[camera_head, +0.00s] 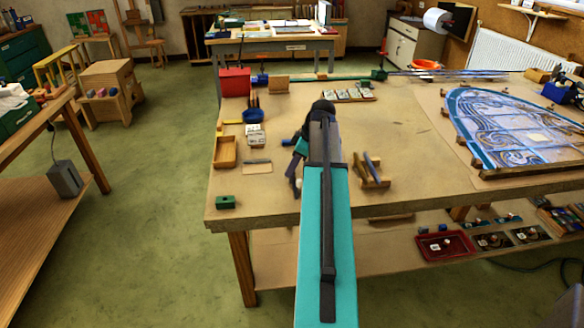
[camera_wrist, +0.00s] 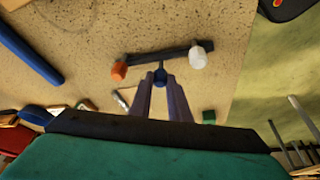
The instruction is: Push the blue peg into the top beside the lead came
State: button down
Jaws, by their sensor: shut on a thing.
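My gripper (camera_wrist: 162,84) is shut on a small blue peg (camera_wrist: 160,76), whose rounded end shows between the fingertips in the wrist view. Just beyond it lies a dark strip (camera_wrist: 168,54), which looks like the lead came. The peg appears close beside the strip's edge; I cannot tell whether it touches the bench or sits in a hole. An orange peg (camera_wrist: 118,71) stands by the strip's left end and a white peg (camera_wrist: 198,58) by its right end. In the head view my gripper (camera_head: 295,184) is low over the bench top (camera_head: 270,207), partly hidden by my arm.
A green block (camera_head: 225,202) sits near the bench's front left corner. A wooden tray (camera_head: 226,152) and a card with a grey strip (camera_head: 257,166) lie to the left. A wooden rack (camera_head: 372,174) stands to the right, with the leaded panel (camera_head: 515,130) farther right.

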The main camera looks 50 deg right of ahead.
jog(key=shift+f, duration=0.15)
jog(key=c, duration=1.6)
grip_release()
jog(key=shift+r, duration=0.2)
jog(key=shift+b+v, duration=1.6)
jog(key=shift+v, duration=5.2)
